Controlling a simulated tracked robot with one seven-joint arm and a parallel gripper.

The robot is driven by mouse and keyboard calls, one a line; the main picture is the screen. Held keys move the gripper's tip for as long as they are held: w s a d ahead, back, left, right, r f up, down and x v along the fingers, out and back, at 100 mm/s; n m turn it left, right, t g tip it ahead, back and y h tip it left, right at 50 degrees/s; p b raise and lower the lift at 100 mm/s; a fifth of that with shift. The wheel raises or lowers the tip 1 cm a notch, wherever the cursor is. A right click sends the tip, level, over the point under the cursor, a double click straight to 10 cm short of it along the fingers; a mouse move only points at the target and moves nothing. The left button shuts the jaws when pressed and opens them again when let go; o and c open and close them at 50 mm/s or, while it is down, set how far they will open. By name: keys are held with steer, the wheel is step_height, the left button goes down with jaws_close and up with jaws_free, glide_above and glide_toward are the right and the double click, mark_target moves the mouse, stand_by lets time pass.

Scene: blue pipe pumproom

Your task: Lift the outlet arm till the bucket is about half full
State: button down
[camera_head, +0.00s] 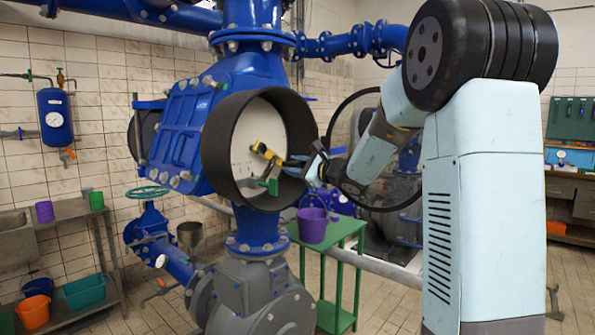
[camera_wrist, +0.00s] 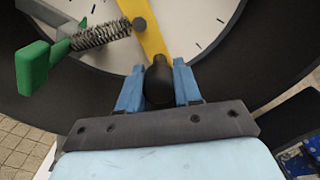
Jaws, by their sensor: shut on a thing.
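A yellow arm (camera_head: 265,152) lies across the white dial face inside a wide black round housing (camera_head: 213,150). It ends in a dark knob, seen in the wrist view (camera_wrist: 158,84). My gripper (camera_head: 295,162) has its blue fingers on both sides of this knob and is shut on it; the fingers also show in the wrist view (camera_wrist: 157,78). A green part (camera_head: 271,184) sits below the yellow arm, and a coil spring (camera_wrist: 102,35) shows beside it in the wrist view. A purple bucket (camera_head: 312,226) stands on a green table to the lower right of the housing. Its contents cannot be made out.
The green table (camera_head: 344,229) stands close under my arm. A blue valve body with pipes (camera_head: 185,130) fills the middle. A side bench at left holds a purple cup (camera_head: 44,211) and a green cup (camera_head: 96,201). Open tiled floor shows at lower left.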

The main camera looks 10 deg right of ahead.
step_height(320, 180, up, 6)
steer(key=d, duration=0.1)
steer(key=shift+w+d, duration=0.4)
stand_by(0.7)
steer(key=shift+a, duration=0.1)
stand_by(4.2)
